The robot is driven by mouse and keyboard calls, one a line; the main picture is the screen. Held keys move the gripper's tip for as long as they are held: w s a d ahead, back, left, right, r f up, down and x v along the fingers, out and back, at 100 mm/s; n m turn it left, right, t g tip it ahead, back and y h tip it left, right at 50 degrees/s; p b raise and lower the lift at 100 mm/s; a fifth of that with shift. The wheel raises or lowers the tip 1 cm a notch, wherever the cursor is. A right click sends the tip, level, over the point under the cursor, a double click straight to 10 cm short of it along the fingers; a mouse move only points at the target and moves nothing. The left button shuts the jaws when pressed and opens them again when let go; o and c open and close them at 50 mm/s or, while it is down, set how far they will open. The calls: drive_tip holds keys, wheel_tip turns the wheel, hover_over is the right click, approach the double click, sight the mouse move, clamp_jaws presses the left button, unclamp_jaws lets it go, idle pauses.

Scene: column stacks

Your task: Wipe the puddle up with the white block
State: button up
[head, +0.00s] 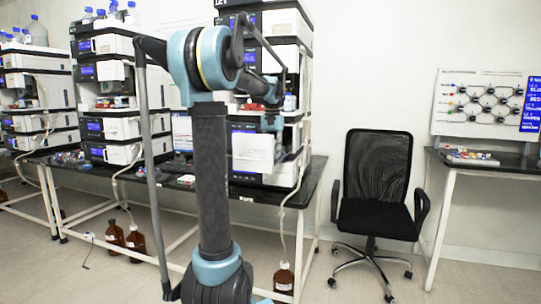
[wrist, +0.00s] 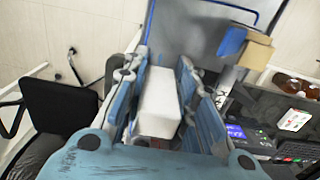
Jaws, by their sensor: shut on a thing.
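My gripper (wrist: 163,95) is shut on the white block (wrist: 160,100). In the wrist view the block sits between the two blue-and-grey fingers as a pale, long box. In the head view my gripper (head: 270,124) is raised in front of the equipment stack, partly hidden by my own arm. A white square shape shows just below it there, and I cannot tell for certain whether it is the block. I cannot make out the puddle in either view.
A dark bench (head: 310,185) carries tall instrument stacks (head: 110,90) with small items in front. A black office chair (head: 378,190) stands to the right, beside a side table (head: 485,165). Brown bottles (head: 135,240) stand on the floor under the bench. Open floor lies in front.

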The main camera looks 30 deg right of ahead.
drive_tip(key=shift+w+d, duration=0.2)
drive_tip(key=shift+d, duration=0.05)
drive_tip(key=shift+w+d, duration=0.65)
drive_tip(key=shift+d, duration=0.05)
drive_tip(key=shift+s+a, duration=0.1)
drive_tip(key=shift+s+a+f, duration=0.2)
drive_tip(key=shift+s+a, duration=0.35)
drive_tip(key=shift+a, duration=0.1)
drive_tip(key=shift+s+a+r, duration=0.1)
drive_tip(key=shift+s+a, duration=0.65)
drive_tip(key=shift+a, duration=0.15)
drive_tip(key=shift+r, duration=0.1)
drive_tip(key=shift+w+d, duration=0.7)
drive_tip(key=shift+d, duration=0.15)
drive_tip(key=shift+w+d, duration=0.1)
